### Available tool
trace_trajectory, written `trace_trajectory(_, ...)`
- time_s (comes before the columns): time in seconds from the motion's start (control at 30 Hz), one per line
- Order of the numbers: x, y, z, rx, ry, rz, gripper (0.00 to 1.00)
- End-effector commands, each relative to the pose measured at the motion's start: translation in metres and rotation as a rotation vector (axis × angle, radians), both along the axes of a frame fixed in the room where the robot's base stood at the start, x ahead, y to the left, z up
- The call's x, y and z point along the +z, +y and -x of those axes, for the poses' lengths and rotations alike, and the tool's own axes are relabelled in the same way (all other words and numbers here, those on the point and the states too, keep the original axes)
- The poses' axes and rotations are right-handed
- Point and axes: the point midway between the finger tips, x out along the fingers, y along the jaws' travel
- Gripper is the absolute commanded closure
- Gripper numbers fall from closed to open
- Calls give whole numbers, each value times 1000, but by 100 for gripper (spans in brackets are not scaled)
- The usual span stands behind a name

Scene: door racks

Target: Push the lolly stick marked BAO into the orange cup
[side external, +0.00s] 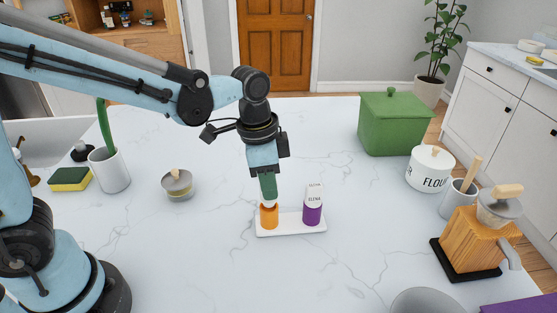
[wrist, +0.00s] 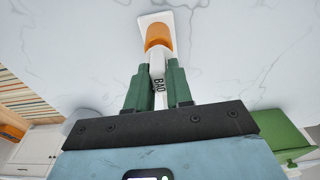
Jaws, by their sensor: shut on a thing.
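The orange cup (side external: 269,217) stands on the left of a small white tray (side external: 291,229) in the side external view. My gripper (side external: 268,201) is directly above it, pointing down. In the wrist view my gripper (wrist: 157,88) has its green fingers shut on the white lolly stick marked BAO (wrist: 157,72). The stick's far end meets the mouth of the orange cup (wrist: 158,37); how deep it sits inside I cannot tell. A purple cup (side external: 313,213) stands on the right of the tray, holding an upright white stick marked ELENA (side external: 314,195).
A green box (side external: 392,123), a FLOUR canister (side external: 431,169) and a wooden grinder (side external: 480,236) stand to the right. A white cup (side external: 110,170) and a sponge (side external: 70,179) are at far left. The counter around the tray is clear.

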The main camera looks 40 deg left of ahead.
Motion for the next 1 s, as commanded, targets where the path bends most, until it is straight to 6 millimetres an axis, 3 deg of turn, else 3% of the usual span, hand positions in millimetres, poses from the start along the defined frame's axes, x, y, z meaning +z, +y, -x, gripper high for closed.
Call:
trace_trajectory(0.77,-17,0,0,0,0,0,100)
trace_trajectory(0.8,-17,0,0,0,0,0,75)
trace_trajectory(0.97,-17,0,0,0,0,0,50)
trace_trajectory(1.0,-17,0,0,0,0,0,50)
